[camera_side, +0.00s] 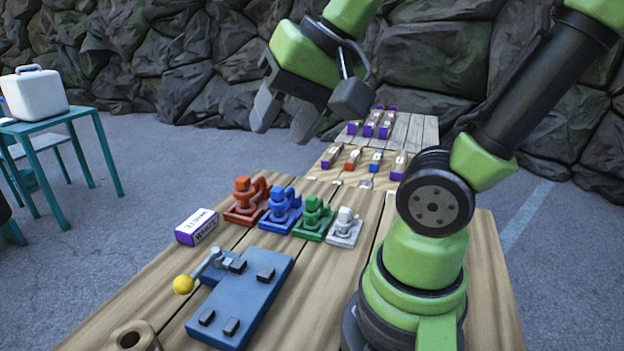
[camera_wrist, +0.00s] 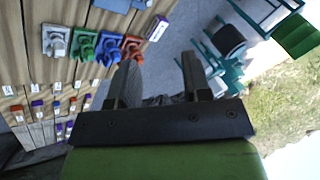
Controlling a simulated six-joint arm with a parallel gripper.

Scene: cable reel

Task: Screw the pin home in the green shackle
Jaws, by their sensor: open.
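The green shackle (camera_side: 314,216) sits on a green base on the wooden table, between a blue shackle (camera_side: 281,207) and a white shackle (camera_side: 346,226). It also shows in the wrist view (camera_wrist: 84,44), in a row with the others. Its pin is too small to make out clearly. My gripper (camera_side: 285,118) is raised high above the table, behind and above the shackle row in the side view. Its grey fingers are apart and nothing is between them; in the wrist view the fingers (camera_wrist: 158,78) are also spread. A red shackle (camera_side: 247,200) stands at the row's left end.
A labelled white and purple box (camera_side: 197,227) lies left of the row. A blue fixture (camera_side: 240,295) with a yellow-knobbed lever stands in front. Several small coloured blocks lie behind. A teal table (camera_side: 40,124) with a white case (camera_side: 35,93) is at left.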

